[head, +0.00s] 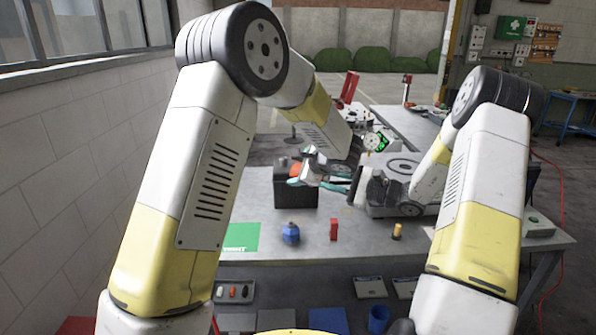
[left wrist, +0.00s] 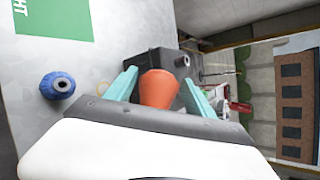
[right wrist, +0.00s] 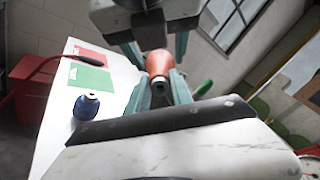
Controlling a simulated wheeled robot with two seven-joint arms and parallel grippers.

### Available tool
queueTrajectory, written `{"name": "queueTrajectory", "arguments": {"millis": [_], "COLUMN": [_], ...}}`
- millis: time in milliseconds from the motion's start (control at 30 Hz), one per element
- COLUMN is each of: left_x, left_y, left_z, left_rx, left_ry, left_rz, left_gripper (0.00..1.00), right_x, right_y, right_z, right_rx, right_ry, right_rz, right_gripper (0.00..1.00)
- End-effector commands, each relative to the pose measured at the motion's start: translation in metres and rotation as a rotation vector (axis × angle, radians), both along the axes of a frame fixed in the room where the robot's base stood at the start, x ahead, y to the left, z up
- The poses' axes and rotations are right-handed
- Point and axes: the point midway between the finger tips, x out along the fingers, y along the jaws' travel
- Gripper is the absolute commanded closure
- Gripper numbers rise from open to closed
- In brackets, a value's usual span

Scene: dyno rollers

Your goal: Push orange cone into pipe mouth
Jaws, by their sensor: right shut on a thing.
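The orange cone (head: 296,169) is above the black box (head: 296,195) in the head view. It also shows in the left wrist view (left wrist: 158,88) and the right wrist view (right wrist: 159,62). My left gripper (head: 303,172) has its teal fingers on either side of the cone. They look open around its wide part; any contact is hard to see. My right gripper (head: 330,183) comes from the right. In the right wrist view its teal fingers are shut on the cone's narrow, dark grey end. A grey pipe stub (left wrist: 182,60) with a round opening shows on the box.
A blue bottle-like object (head: 291,233), a red block (head: 334,229) and a yellow piece (head: 397,231) stand on the grey table near its front. A green sheet (head: 241,237) lies at the left. A grey machine (head: 405,168) occupies the right side of the table.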

Motion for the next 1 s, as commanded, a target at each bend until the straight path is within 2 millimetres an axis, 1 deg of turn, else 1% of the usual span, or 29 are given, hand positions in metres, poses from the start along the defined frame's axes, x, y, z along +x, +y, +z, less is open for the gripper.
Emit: {"name": "queueTrajectory", "arguments": {"millis": [33, 67, 367, 467, 567, 800, 1000], "left_x": [0.000, 0.000, -0.001, -0.004, -0.013, -0.041, -0.056], "left_y": [0.000, 0.000, 0.000, -0.002, -0.007, -0.022, -0.030], "left_z": [0.000, 0.000, 0.000, 0.003, 0.009, 0.029, 0.040], "left_rx": [0.000, 0.000, 0.001, -0.001, 0.000, 0.000, -0.001], "left_ry": [0.000, 0.000, 0.001, 0.000, 0.000, 0.000, 0.000], "left_rz": [0.000, 0.000, 0.000, -0.001, -0.002, -0.002, 0.000], "left_gripper": [0.25, 0.19, 0.19, 0.19, 0.19, 0.19, 0.19], "right_x": [0.000, 0.000, 0.000, 0.000, 0.000, 0.000, 0.000], "right_y": [0.000, 0.000, 0.000, 0.000, 0.000, 0.000, 0.000], "right_z": [0.000, 0.000, 0.001, 0.001, 0.001, 0.001, 0.001], "right_rx": [0.001, 0.001, 0.001, 0.001, 0.001, 0.001, 0.001], "right_ry": [-0.002, -0.002, -0.002, -0.002, -0.002, -0.002, -0.002], "right_rz": [0.000, 0.000, 0.000, 0.000, 0.000, 0.000, 0.000], "right_gripper": [1.00, 1.00, 1.00, 1.00, 1.00, 1.00, 1.00]}}
